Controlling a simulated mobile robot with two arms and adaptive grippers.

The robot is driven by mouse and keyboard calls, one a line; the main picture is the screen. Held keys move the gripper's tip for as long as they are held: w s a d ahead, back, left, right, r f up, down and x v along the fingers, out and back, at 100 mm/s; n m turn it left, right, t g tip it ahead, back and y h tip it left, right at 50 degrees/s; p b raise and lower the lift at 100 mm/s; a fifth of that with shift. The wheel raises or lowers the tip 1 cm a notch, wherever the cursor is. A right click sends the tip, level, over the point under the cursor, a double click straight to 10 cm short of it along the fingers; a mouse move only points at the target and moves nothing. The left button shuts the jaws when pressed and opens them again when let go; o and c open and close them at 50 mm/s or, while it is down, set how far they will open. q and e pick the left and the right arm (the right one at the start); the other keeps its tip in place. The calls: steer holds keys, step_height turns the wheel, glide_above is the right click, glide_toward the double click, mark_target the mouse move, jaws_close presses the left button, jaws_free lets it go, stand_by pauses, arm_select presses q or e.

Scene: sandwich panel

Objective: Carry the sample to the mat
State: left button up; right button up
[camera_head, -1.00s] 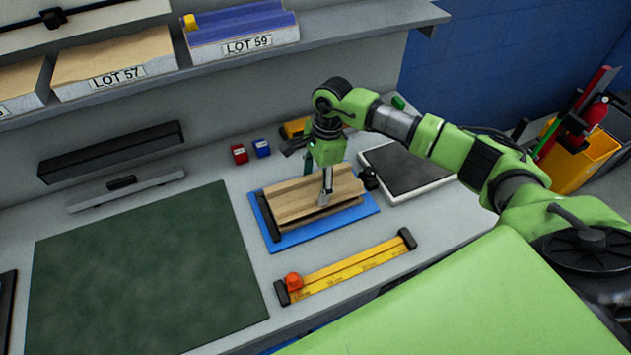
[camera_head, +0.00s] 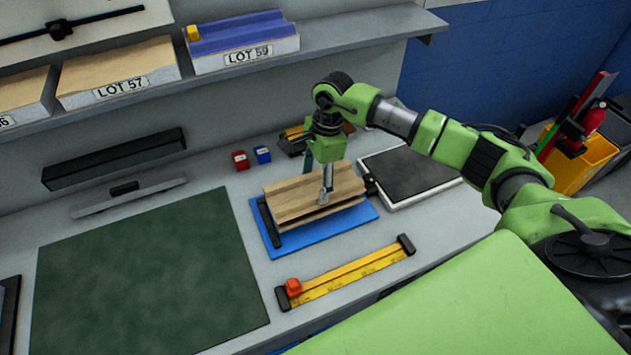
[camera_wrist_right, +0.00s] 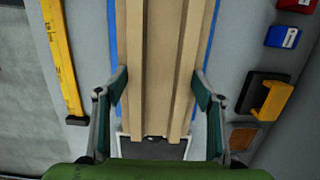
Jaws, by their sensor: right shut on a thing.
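The sample is a tan, ridged sandwich panel (camera_head: 300,197), just above a blue tray (camera_head: 285,243) with a black end bar. My right gripper (camera_head: 325,192) is shut on the panel across its width, pointing down from above. In the right wrist view, the fingers (camera_wrist_right: 160,90) stand on both long sides of the panel (camera_wrist_right: 162,45), and blue tray edges show beside it. The dark green mat (camera_head: 140,270) lies flat and empty at the left. My left gripper is out of view.
A yellow ruler (camera_head: 345,275) with an orange slider lies in front of the tray. A black-topped white plate (camera_head: 410,172) is to the right. Red (camera_head: 240,161) and blue (camera_head: 262,155) blocks stand behind. A shelf (camera_head: 330,38) overhangs the back.

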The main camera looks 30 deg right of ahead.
steer(key=shift+r+p, duration=0.8)
steer(key=shift+r, duration=1.2)
steer(key=b, duration=0.3)
glide_above(271, 206)
stand_by(0.4)
steer(key=a+b, duration=0.4)
steer(key=a, duration=0.8)
stand_by(0.7)
steer(key=shift+s, duration=0.1)
